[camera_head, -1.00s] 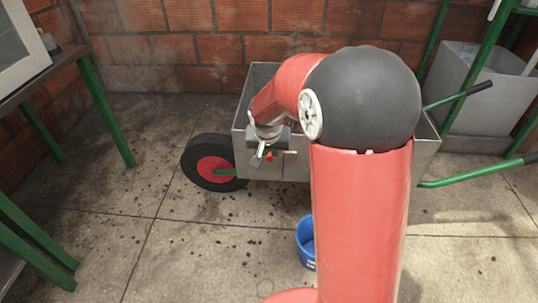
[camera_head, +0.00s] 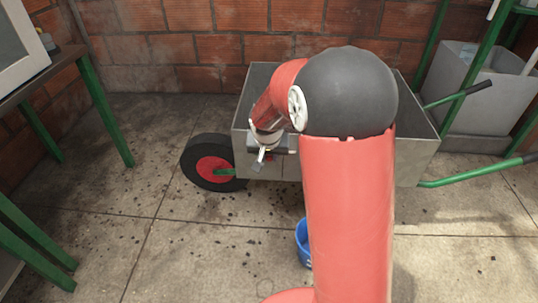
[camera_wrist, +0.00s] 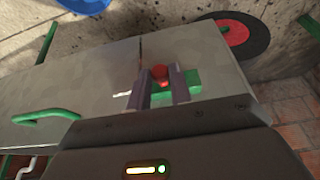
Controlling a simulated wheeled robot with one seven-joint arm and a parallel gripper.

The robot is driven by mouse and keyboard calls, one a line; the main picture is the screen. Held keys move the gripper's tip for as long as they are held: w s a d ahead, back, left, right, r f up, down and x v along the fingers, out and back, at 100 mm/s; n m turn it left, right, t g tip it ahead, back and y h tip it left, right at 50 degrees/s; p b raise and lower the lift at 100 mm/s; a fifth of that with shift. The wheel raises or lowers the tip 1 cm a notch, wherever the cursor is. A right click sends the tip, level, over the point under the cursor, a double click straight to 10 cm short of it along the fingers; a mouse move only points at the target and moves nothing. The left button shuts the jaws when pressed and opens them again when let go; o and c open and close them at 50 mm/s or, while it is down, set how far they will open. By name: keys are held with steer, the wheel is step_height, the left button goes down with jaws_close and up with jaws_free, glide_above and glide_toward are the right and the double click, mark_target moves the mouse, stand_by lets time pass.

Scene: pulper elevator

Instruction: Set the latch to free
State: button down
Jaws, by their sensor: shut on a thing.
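The latch is a small red knob (camera_wrist: 160,72) with a green piece beside it, on the side of the grey metal cart (camera_head: 415,160). The cart side also fills much of the wrist view (camera_wrist: 95,85). My gripper (camera_wrist: 161,88) is at the latch, with one finger on each side of the red knob, shut on it. In the head view, my gripper (camera_head: 262,157) is at the cart's near side, above and right of the wheel. Little of the latch shows there, and my arm hides part of the cart.
The cart has a black wheel with a red hub (camera_head: 212,162) and green handles (camera_head: 470,173). A blue bucket (camera_head: 303,243) stands on the floor, partly behind my arm. A table with green legs (camera_head: 105,110) is at the left.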

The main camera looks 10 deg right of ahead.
steer(key=a, duration=0.1)
steer(key=w+a+b, duration=0.1)
steer(key=a, duration=0.2)
steer(key=shift+w+a+b, duration=0.25)
steer(key=shift+a+b, duration=0.05)
steer(key=shift+a, duration=0.05)
steer(key=c, duration=1.3)
jaws_free()
steer(key=shift+a, duration=0.1)
steer(key=shift+o, duration=0.2)
steer(key=d+v, duration=0.1)
steer(key=v, duration=0.6)
steer(key=shift+a+r, duration=0.35)
steer(key=shift+a, duration=0.15)
steer(key=shift+s, duration=0.15)
